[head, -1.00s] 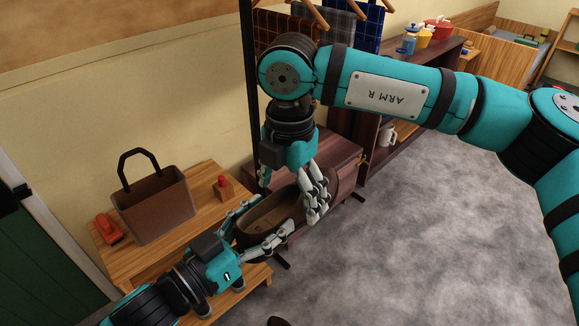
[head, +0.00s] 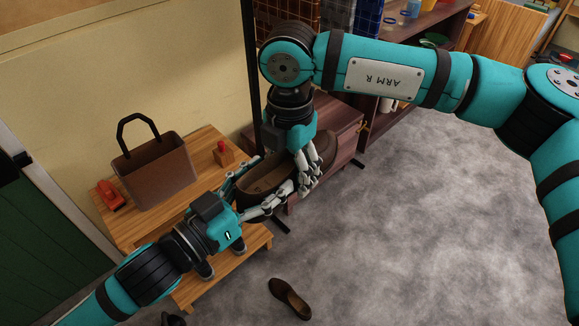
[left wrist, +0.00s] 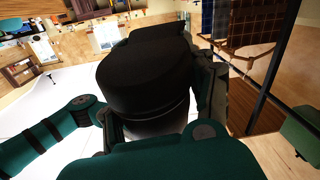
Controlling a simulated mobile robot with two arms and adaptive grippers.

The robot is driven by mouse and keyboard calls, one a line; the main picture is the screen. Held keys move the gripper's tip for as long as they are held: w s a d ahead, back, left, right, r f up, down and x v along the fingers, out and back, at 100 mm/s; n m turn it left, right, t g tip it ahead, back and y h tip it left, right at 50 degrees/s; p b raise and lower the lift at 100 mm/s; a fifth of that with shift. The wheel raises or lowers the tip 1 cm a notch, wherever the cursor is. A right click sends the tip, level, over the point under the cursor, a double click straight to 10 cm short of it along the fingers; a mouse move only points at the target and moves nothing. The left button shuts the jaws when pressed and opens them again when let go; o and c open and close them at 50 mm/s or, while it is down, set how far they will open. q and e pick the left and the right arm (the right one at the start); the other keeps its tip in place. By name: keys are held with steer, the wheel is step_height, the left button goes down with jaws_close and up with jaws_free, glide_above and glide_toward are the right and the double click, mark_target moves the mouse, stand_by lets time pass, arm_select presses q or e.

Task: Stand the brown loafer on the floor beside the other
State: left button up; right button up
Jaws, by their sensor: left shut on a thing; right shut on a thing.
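A brown loafer (head: 264,180) is held in the air in front of the wooden bench, its opening facing up. My left gripper (head: 258,182) is shut on one end of it, coming from the lower left. My right gripper (head: 306,180) reaches down from above and is shut on it nearer the other end; its fingers hide part of the shoe. The other brown loafer (head: 289,298) lies on the grey floor at the bottom of the head view. In the left wrist view a dark, rounded mass (left wrist: 145,80), seemingly the held loafer, fills the middle.
The wooden bench (head: 150,225) holds a brown bag (head: 157,172), a red object (head: 110,194) and a small block with a red top (head: 223,153). A dark reddish cabinet (head: 335,125) stands behind. The grey floor (head: 420,220) to the right is clear.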

arm_select(q)
steer(key=shift+s+d+r, duration=0.1)
steer(key=shift+s, duration=0.05)
arm_select(e)
steer(key=shift+a, duration=0.1)
steer(key=c, duration=0.4)
arm_select(q)
steer(key=o, duration=1)
arm_select(e)
steer(key=shift+r, duration=0.1)
steer(key=shift+c, duration=1.4)
arm_select(q)
steer(key=o, duration=0.4)
